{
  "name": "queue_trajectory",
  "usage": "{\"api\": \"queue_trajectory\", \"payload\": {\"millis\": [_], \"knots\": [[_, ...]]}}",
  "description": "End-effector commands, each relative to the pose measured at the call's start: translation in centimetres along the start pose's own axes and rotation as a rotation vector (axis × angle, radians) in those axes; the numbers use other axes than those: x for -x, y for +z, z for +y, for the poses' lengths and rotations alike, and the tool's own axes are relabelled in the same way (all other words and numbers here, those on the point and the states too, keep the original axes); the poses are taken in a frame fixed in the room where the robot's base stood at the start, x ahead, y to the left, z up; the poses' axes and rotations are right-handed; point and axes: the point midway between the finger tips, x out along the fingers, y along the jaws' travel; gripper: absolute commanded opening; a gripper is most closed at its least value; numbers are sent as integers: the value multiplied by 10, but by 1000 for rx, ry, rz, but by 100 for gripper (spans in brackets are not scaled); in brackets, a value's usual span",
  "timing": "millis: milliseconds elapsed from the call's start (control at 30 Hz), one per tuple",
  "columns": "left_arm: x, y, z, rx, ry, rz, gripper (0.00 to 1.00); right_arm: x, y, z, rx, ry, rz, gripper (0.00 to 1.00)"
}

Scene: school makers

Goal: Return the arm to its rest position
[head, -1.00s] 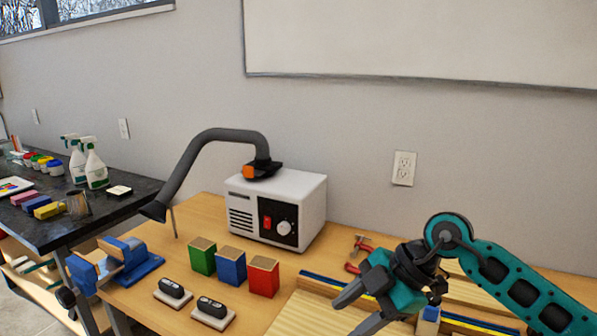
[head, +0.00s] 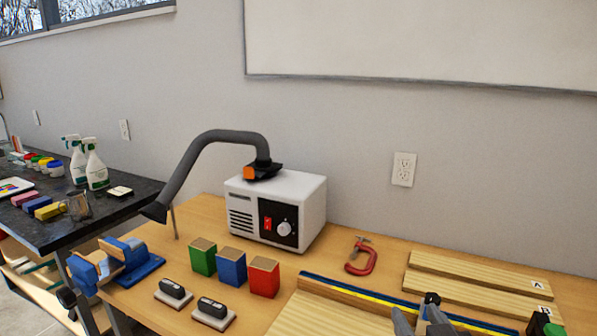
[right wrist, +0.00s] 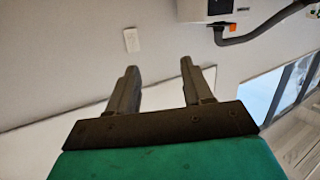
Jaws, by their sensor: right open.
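My right gripper (head: 420,318) shows at the bottom edge of the head view, low at the right, in front of the wooden boards. Its two dark fingers stand apart with nothing between them. The right wrist view also shows the fingers (right wrist: 158,85) spread and empty, with the wall behind them. Most of the right arm is out of the head view; a small teal part shows at the bottom right. My left gripper is in neither view.
The wooden workbench (head: 395,258) holds a white fume extractor (head: 275,210), green (head: 203,257), blue (head: 231,267) and red (head: 263,277) blocks, a red clamp (head: 361,258), boards (head: 470,285) and a blue vise (head: 125,260). A dark table (head: 95,212) with spray bottles (head: 96,168) stands left.

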Motion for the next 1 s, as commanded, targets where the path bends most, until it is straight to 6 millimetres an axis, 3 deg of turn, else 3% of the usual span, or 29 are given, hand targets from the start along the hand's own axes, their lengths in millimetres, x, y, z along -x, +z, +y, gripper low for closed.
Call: {"api": "queue_trajectory", "payload": {"millis": [33,100,200,400,667,1000], "knots": [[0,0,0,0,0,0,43,14,29,8,-5,29,-132,50],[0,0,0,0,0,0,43,34,65,15,2,47,-305,50],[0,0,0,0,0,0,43,64,104,19,19,41,-508,50],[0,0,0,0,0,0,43,119,151,18,49,-21,-798,50],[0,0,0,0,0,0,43,188,186,10,81,-148,-1087,50],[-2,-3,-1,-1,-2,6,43,149,210,1,77,-163,-919,50]]}}
